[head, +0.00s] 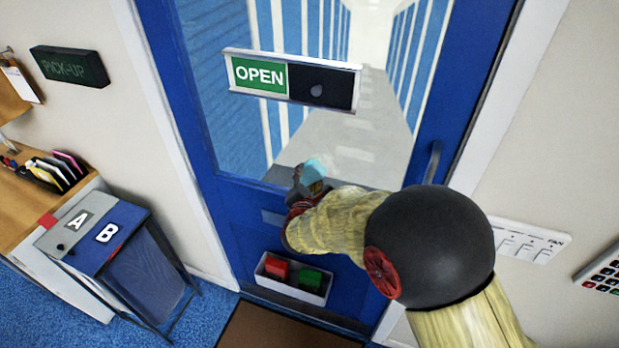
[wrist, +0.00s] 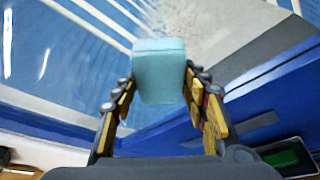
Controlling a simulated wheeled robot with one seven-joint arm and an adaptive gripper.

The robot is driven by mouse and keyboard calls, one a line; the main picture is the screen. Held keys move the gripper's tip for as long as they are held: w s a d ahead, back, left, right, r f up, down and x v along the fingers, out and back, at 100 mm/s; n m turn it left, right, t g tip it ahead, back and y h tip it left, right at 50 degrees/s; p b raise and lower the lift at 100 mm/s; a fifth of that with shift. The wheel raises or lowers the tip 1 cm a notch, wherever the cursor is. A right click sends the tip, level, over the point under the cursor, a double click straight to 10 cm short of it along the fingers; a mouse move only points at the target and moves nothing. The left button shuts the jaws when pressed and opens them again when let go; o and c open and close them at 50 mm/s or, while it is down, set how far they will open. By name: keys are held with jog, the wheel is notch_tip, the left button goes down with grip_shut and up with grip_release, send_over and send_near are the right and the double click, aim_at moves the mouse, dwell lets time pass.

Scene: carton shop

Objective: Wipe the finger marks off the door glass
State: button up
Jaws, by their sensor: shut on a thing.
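The blue door (head: 240,215) has a tall glass pane (head: 330,130) with blue and white stripes and a grey floor seen through it. My gripper (head: 311,182) is in front of the lower edge of the glass. It is shut on a light blue sponge-like block (head: 316,167). In the wrist view the block (wrist: 160,62) sits between both fingers (wrist: 158,92) and sticks out past their tips. I cannot tell whether it touches the glass. A faint pale smear (head: 354,153) shows on the glass to the right of the block.
An OPEN sign slider (head: 290,78) crosses the upper glass. A door handle (head: 433,160) is at the right. A white tray (head: 268,287) with red and green blocks is low on the door. A cabinet marked A and B (head: 95,230) stands at left.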

jog(key=shift+w+d+b, duration=0.35)
jog(key=shift+w+b, duration=0.35)
jog(key=shift+w, duration=0.2)
jog(key=shift+d, duration=0.1)
dwell(0.3)
